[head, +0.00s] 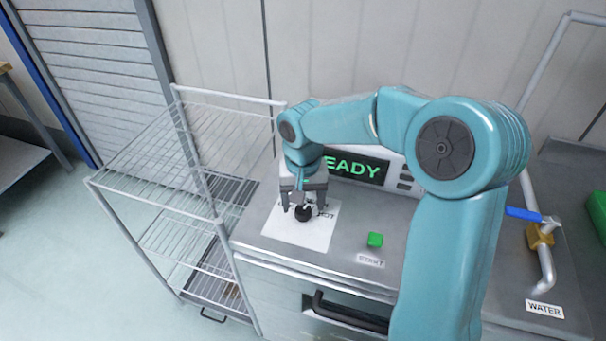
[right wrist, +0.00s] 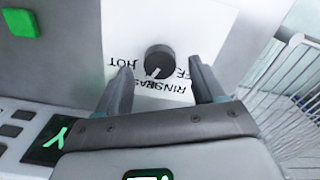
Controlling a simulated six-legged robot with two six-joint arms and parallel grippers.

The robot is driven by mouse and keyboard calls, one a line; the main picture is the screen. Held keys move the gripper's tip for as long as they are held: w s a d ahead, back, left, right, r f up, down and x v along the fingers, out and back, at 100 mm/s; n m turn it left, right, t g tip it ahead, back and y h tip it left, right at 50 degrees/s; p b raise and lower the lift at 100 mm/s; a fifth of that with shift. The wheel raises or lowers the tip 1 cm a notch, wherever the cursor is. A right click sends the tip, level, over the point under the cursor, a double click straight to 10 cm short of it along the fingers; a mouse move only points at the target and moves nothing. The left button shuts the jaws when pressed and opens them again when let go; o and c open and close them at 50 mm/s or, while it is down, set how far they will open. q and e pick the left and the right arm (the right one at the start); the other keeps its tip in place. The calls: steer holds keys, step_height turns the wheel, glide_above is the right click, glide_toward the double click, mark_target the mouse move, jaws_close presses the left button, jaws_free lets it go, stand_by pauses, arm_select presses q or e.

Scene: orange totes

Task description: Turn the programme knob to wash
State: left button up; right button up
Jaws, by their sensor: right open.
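The programme knob (head: 303,213) is a small black dial on a white label plate (head: 312,238) on top of the grey machine. In the right wrist view the knob (right wrist: 160,58) shows a white pointer line towards the lower edge of the picture, at printed words that overlap. HOT and RINSE can be read upside down; the other words are partly hidden. My right gripper (head: 303,203) is over the knob, its fingers open. In the wrist view its fingertips (right wrist: 160,70) stand on either side of the knob with gaps. My left gripper is not in view.
A green START button (head: 375,240) sits right of the plate. A display (head: 358,168) reading READY, partly covered by my arm, stands behind. A wire rack (head: 190,150) is at the left. A blue-handled water valve (head: 525,214) and pipe are at the right.

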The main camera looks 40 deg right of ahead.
mark_target(303, 210)
step_height(303, 210, up, 15)
steer(key=shift+p, duration=0.4)
steer(key=shift+s+a+f, duration=0.1)
steer(key=shift+f, duration=0.05)
